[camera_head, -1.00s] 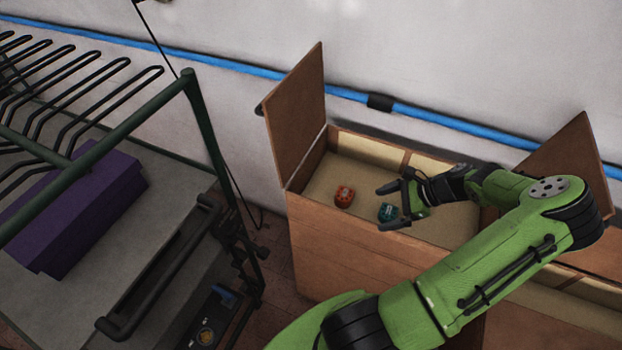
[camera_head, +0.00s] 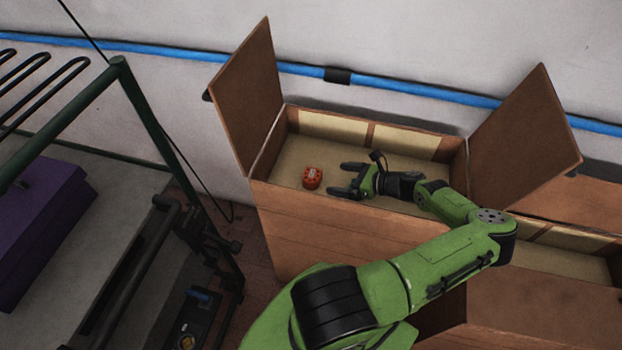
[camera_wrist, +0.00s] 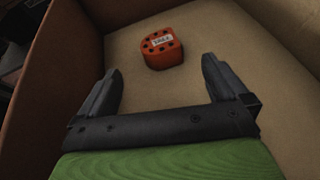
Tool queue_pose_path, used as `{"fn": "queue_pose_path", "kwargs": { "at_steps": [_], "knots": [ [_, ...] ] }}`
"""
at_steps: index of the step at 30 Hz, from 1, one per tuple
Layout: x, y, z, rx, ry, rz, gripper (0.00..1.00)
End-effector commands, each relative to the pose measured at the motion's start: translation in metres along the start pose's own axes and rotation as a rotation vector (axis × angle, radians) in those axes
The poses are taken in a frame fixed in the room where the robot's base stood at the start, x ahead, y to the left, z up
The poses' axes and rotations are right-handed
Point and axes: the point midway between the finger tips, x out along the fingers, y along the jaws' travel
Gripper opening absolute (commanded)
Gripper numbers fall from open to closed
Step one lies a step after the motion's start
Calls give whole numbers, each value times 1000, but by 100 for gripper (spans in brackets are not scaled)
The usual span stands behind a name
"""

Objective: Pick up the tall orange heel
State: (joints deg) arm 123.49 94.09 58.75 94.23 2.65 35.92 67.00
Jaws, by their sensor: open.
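The orange heel (camera_head: 312,178) sits on the floor of the open wooden box, towards its left end. The teal heel is not visible now.
The wooden box (camera_head: 315,222) has raised flaps at left (camera_head: 247,90) and right (camera_head: 525,135). A second box (camera_head: 545,300) stands to the right. A rack (camera_head: 150,120) and a purple block (camera_head: 40,225) are at left. Bare box floor surrounds the heel.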

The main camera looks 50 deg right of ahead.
Motion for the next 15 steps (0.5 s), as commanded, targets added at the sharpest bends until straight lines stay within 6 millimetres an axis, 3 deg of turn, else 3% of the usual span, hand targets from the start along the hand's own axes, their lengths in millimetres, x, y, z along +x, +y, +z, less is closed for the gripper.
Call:
{"fn": "queue_pose_path", "kwargs": {
  "at_steps": [3,8,15],
  "knots": [
    [23,0,0,-1,-1,2,100],
    [37,0,0,-1,0,2,100],
    [79,1,-1,-1,0,3,100]
  ]
}}
